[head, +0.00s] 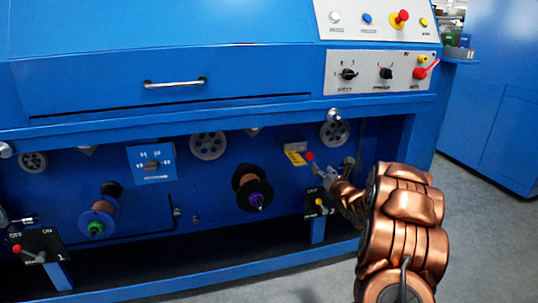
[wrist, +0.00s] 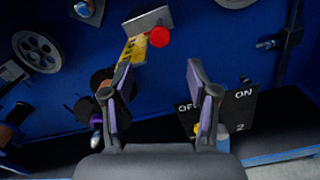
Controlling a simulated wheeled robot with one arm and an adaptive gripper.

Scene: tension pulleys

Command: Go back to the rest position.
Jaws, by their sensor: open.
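My gripper (wrist: 159,108) is open and empty in the wrist view, its two dark fingers apart in front of the blue machine (head: 250,75). In the head view my copper arm reaches in from the lower right, and my gripper (head: 325,178) is small near the machine's lower right front. A red knob (wrist: 159,37) by a yellow label (wrist: 134,48) lies beyond the fingertips, apart from them. A black ON/OFF plate (wrist: 240,112) shows behind the right finger, which partly hides it.
Spools (head: 252,188) (head: 98,220) and pulleys (head: 208,145) (head: 335,130) stick out from the machine front. A second ON/OFF switch (head: 38,247) is at the lower left. A blue rail (head: 200,280) runs along the bottom. Grey floor (head: 480,230) is clear at the right.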

